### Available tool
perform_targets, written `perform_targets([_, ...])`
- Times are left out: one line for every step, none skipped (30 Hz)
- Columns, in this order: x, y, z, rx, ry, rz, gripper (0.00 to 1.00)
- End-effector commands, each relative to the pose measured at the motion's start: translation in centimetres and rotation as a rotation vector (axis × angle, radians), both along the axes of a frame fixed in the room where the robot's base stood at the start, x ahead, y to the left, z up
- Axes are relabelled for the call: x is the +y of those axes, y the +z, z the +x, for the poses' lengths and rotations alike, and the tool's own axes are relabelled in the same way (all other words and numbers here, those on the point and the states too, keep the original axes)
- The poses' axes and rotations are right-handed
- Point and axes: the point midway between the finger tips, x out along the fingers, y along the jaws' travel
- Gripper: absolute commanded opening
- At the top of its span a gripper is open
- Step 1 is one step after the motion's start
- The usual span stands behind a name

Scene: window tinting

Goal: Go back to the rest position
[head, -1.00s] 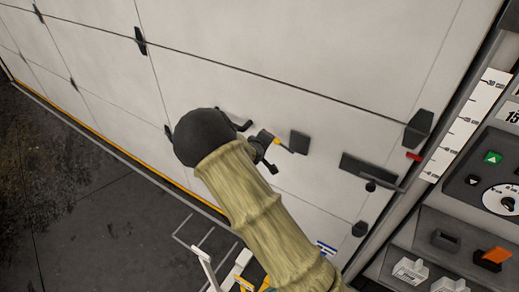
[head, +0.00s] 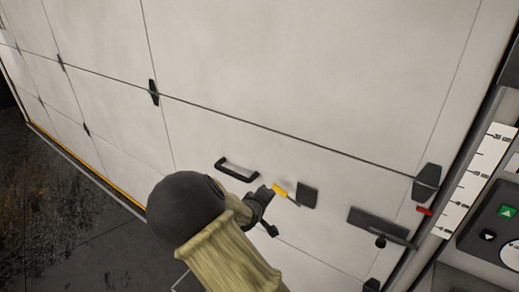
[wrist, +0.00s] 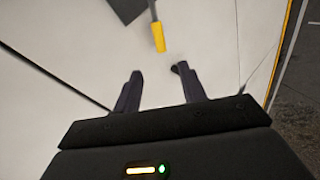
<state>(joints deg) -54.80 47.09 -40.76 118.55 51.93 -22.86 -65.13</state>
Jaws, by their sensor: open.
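My gripper (head: 270,211) is at the lower middle of the head view, close to the white door (head: 330,90). It is open and empty; both fingers stand apart in the wrist view (wrist: 158,76). A small tool with a yellow handle (head: 280,190) is at a dark square plate (head: 307,195) on the door. In the wrist view the yellow handle (wrist: 158,37) lies beyond the fingertips, with a gap between. The dark plate (wrist: 125,8) is cut off at the top edge there.
A black pull handle (head: 237,170) sticks out of the door left of the yellow handle. A dark bracket (head: 375,224) and a red tab (head: 424,210) are at right. A control panel with a green button (head: 507,211) borders the right edge. Dark floor (head: 50,210) lies at lower left.

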Motion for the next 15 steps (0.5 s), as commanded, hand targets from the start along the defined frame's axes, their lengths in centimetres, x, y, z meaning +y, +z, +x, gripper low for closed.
perform_targets([-0.1,0.0,0.0,0.002,-0.003,0.004,0.41])
perform_targets([-0.2,-0.1,-0.1,0.006,-0.005,0.012,0.41])
perform_targets([-0.5,-0.1,-0.3,0.014,-0.013,0.027,0.41])
perform_targets([-0.7,-0.2,-0.4,0.023,-0.019,0.043,0.41])
perform_targets([-1.1,-0.3,-0.7,0.035,-0.029,0.065,0.41])
perform_targets([-1.6,-0.5,-1.1,0.055,-0.046,0.101,0.41])
perform_targets([-2.0,-0.7,-1.5,0.073,-0.059,0.135,0.41])
perform_targets([-2.4,-0.8,-2.0,0.093,-0.075,0.172,0.41])
perform_targets([-3.0,-0.9,-2.8,0.122,-0.098,0.226,0.41])
perform_targets([-3.4,-1.0,-3.5,0.145,-0.116,0.269,0.41])
perform_targets([-3.8,-1.1,-4.2,0.168,-0.136,0.313,0.41])
perform_targets([-4.3,-1.0,-5.2,0.200,-0.161,0.371,0.41])
perform_targets([-4.6,-0.9,-6.0,0.221,-0.179,0.411,0.41])
perform_targets([-5.0,-0.8,-6.8,0.243,-0.199,0.452,0.41])
perform_targets([-5.3,-0.6,-7.9,0.270,-0.223,0.502,0.41])
